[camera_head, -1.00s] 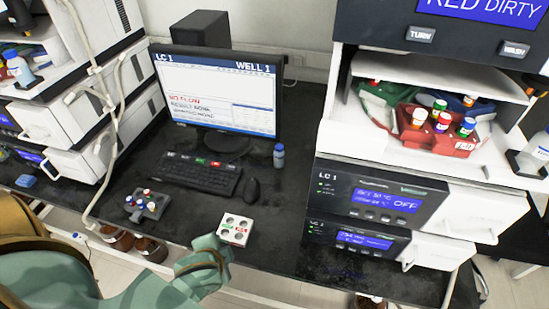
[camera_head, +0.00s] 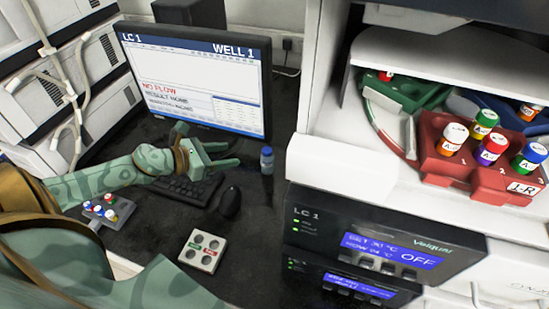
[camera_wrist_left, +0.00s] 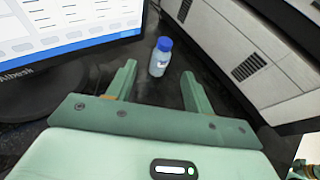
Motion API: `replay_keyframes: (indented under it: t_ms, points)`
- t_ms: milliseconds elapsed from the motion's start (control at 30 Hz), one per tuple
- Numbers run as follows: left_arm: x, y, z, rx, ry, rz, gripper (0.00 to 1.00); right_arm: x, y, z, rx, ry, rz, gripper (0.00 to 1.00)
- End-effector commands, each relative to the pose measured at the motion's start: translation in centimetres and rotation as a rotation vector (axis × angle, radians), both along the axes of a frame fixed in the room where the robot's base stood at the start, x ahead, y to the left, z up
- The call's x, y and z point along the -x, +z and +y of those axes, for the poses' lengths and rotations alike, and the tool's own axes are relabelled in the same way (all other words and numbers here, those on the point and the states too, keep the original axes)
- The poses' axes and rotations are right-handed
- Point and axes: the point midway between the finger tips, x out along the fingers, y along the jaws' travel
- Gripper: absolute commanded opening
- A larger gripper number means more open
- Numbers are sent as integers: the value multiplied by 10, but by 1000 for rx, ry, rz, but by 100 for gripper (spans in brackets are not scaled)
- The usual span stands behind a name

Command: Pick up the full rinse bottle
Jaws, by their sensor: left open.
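A small bottle (camera_head: 266,160) with a blue cap and a bluish, translucent body stands upright on the black bench, right of the monitor. How full it is cannot be told for sure. My left gripper (camera_head: 233,154) is open and empty, over the keyboard and left of the bottle, fingers pointing towards it. In the left wrist view the bottle (camera_wrist_left: 160,58) stands just beyond the two spread fingertips (camera_wrist_left: 159,73), roughly between their lines and clear of both. My right gripper is out of view.
The monitor (camera_head: 200,85) stands close behind my left gripper. The keyboard (camera_head: 187,189) and mouse (camera_head: 230,201) lie below it. A tall instrument (camera_head: 385,247) bounds the bottle's right side.

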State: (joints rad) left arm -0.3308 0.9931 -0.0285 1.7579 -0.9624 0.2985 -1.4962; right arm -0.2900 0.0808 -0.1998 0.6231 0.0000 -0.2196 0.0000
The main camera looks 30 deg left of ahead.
Motion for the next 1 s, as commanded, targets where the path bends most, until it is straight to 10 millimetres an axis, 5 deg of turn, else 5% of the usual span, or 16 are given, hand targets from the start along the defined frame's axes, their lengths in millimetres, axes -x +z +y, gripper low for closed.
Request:
replay_keyframes:
  t_ms: [267, 500, 1000]
  points:
    - [-42, -19, -20, -14, -14, -6, 52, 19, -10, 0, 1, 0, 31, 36]
    - [-78, -36, -39, -9, -11, -3, 52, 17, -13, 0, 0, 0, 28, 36]
    - [-123, -62, -69, -8, -11, -2, 52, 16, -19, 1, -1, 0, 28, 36]
